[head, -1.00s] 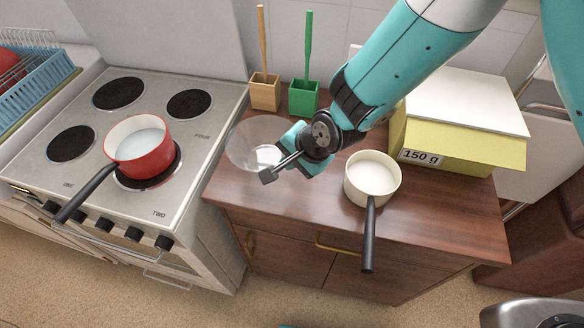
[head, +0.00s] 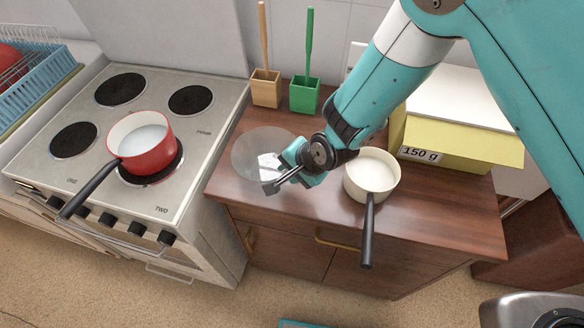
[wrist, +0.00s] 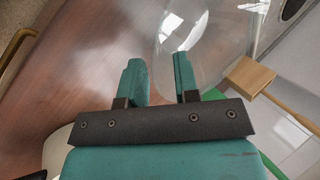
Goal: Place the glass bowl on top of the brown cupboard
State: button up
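The clear glass bowl (head: 250,150) is at the left end of the brown wooden cupboard top (head: 250,194), beside the stove. My gripper (head: 284,178) is at the bowl's right front side in the head view. In the wrist view my gripper (wrist: 160,82) has its two teal fingers apart, with a gap between them. The bowl (wrist: 205,35) lies ahead of them, its near edge passing across the gap and the right finger. I cannot tell whether a finger touches the glass. Part of the bowl is hidden behind my gripper.
A cream saucepan (head: 372,172) stands right of my gripper, its handle over the front edge. A yellow box (head: 450,150) and wooden (head: 266,92) and green (head: 304,97) holders stand behind. A red pot (head: 142,152) is on the stove. Another brown cupboard (head: 535,240) stands right.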

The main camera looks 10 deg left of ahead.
jog(key=shift+r, duration=0.1)
jog(key=b+v, duration=0.3)
jog(key=v, duration=0.9)
jog(key=s+d+r+n+g+h, duration=0.1)
jog(key=s+d+r+n+g, duration=0.2)
jog(key=s+d+r+n, duration=0.9)
jog(key=s+d+r, duration=0.1)
jog(key=d+r, duration=0.3)
jog(key=r, duration=0.1)
jog(key=shift+s+d+r+n, duration=0.25)
jog(key=shift+s+d+n, duration=0.05)
